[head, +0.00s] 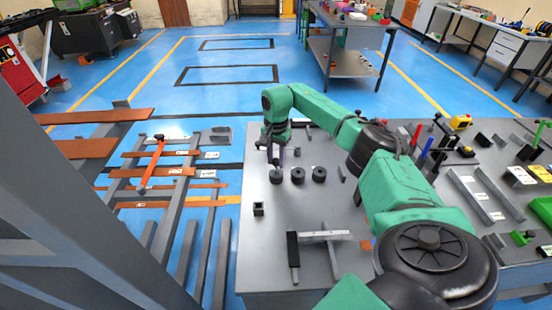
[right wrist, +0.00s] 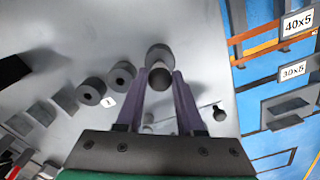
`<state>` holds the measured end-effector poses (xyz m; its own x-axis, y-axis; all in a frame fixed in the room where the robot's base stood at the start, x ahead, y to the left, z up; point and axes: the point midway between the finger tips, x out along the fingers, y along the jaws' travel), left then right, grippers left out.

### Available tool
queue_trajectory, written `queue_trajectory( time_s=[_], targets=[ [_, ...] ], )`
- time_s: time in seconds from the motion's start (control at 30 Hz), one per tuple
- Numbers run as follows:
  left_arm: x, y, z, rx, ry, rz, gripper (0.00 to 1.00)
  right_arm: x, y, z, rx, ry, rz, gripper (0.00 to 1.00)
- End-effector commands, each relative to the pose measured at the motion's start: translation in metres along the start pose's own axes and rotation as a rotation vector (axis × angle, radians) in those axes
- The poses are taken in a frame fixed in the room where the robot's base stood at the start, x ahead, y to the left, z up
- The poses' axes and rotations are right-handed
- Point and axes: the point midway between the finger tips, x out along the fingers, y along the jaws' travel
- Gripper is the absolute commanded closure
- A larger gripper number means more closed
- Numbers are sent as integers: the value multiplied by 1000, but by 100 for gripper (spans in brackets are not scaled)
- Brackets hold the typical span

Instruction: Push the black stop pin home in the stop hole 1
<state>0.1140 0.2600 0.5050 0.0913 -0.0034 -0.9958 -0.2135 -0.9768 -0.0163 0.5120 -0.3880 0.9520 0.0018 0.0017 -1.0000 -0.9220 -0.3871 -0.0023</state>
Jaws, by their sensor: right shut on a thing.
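My right gripper (head: 274,158) points down over the left part of the grey table. In the right wrist view its purple fingers (right wrist: 162,80) are shut on a small dark round piece, which I take to be the black stop pin (right wrist: 160,78). A dark cylinder (right wrist: 159,54) shows just beyond the fingertips; in the head view it stands directly below the gripper (head: 276,177). Whether the pin touches it, and how deep the pin sits, I cannot tell. Stop hole 1 cannot be made out; a small "1" label (right wrist: 108,101) lies nearby. My left gripper is out of view.
Two more black cylinders (head: 298,175) (head: 319,174) stand close on the right. Racks with copper bars (head: 160,172) stand left of the table. The table's left front is mostly clear.

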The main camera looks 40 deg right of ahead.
Motion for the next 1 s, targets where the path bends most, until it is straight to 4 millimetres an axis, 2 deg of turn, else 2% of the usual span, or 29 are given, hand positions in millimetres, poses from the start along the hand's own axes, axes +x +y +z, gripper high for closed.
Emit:
queue_trajectory(
  time_s=[0.87, 0.9, 0.97, 1.0],
  targets=[
    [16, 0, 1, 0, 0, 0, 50, 22, 0, 0, 0, 0, 0, 100],
    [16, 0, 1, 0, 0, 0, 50, 22, 0, 0, 0, 0, 0, 48],
    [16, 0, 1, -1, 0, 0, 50, 22, 0, 0, 0, 0, 0, 28],
    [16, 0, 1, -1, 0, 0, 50, 22, 0, 0, 0, 0, 0, 28]
  ],
)
